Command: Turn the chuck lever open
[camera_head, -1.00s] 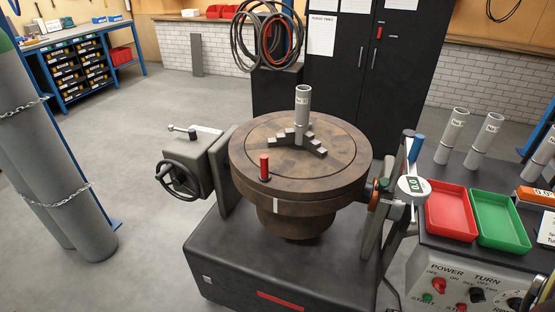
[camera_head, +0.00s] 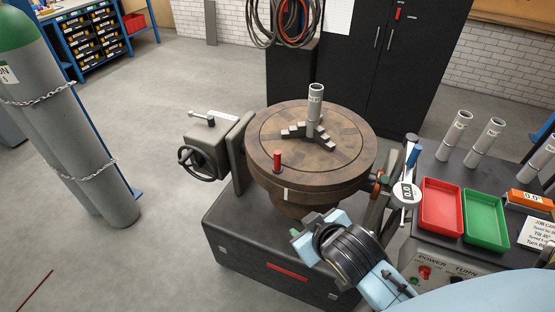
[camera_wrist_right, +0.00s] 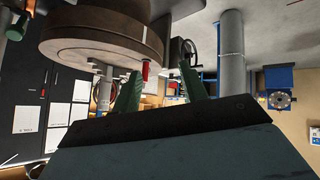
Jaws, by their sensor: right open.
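The chuck lever is a short upright red handle (camera_head: 278,160) near the front left rim of the round brown turntable (camera_head: 350,175). It also shows in the right wrist view (camera_wrist_right: 146,70), near and between the fingertips as seen from there. A three-jaw chuck (camera_head: 296,130) at the turntable's centre holds an upright grey tube (camera_head: 315,103). My right gripper (camera_head: 298,230) is in front of and below the turntable rim, apart from the lever. Its two green fingers (camera_wrist_right: 160,69) are spread with nothing between them. My left gripper is not in view.
A handwheel unit (camera_head: 197,160) stands left of the turntable. A dial gauge (camera_head: 406,193) is at its right, beside a red tray (camera_head: 442,206) and a green tray (camera_head: 485,216). Chained gas cylinders (camera_head: 85,130) stand at left. The floor between is clear.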

